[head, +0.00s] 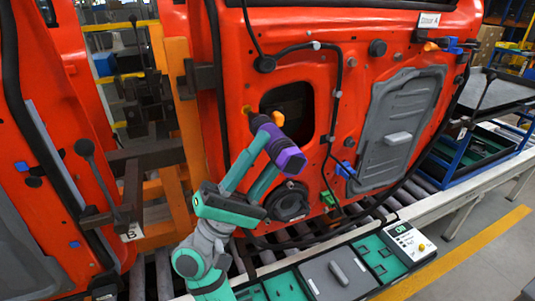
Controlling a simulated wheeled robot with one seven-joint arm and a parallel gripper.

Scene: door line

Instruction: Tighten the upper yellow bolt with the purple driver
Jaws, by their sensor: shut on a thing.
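My arm reaches up in front of the orange-red door panel, and my gripper (272,131) is at the left side of the panel's dark opening. It is seen from behind and small, and it is shut on the purple driver (260,122), of which only a short dark purple part shows. The upper yellow bolt (247,110) is on the panel left of the opening, just up and left of the driver. Whether the driver touches it I cannot tell. Another yellow piece (278,118) shows right beside the gripper.
A grey cover plate (400,125) and black cables lie on the panel at right. A second orange-red door (65,120) stands at left. Below are a roller conveyor, a tray with teal inserts (285,287) and a white control box (410,242).

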